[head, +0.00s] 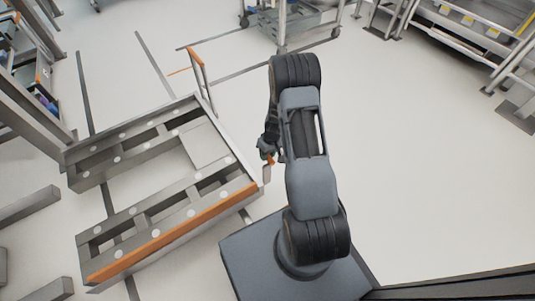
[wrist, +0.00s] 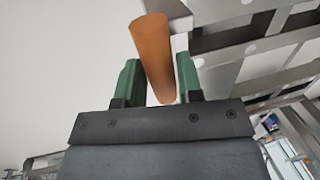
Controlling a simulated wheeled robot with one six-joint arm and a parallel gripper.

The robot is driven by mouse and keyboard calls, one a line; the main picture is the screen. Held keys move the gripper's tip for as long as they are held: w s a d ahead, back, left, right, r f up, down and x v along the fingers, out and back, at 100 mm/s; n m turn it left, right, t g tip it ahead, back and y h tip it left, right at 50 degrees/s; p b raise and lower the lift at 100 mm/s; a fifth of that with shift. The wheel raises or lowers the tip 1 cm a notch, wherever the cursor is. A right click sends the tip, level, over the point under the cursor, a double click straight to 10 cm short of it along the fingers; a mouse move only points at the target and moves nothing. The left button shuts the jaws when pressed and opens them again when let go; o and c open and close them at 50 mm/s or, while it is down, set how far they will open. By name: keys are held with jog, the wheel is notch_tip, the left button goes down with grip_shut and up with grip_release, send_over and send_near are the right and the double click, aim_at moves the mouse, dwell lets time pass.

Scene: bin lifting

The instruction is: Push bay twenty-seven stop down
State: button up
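A low grey metal bay frame (head: 122,152) with round pale rollers lies on the floor at left. At its right end is a short upright stop with an orange handle (head: 270,159). Its lower part is pale and my arm is close beside it. In the wrist view the handle is an orange cylinder (wrist: 154,55), tilted, between the green fingers of my gripper (wrist: 160,82). The fingers stand apart with the handle between them; a gap shows on its left side. I see no clear grip. In the head view my gripper (head: 267,146) is small and partly hidden by my arm.
An orange bar (head: 175,231) runs along the frame's near edge. A second orange-topped post (head: 196,70) rises at its far corner. Racks stand at the left edge and upper right; a wheeled cart (head: 290,22) is at the top. Floor at right is clear.

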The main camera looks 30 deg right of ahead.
grip_shut()
jog(key=shift+f, duration=0.1)
notch_tip(320, 180, down, 7)
jog(key=b, duration=0.6)
jog(key=shift+f, duration=0.15)
jog(key=shift+s, duration=0.1)
jog(key=shift+o, duration=2.2)
grip_release()
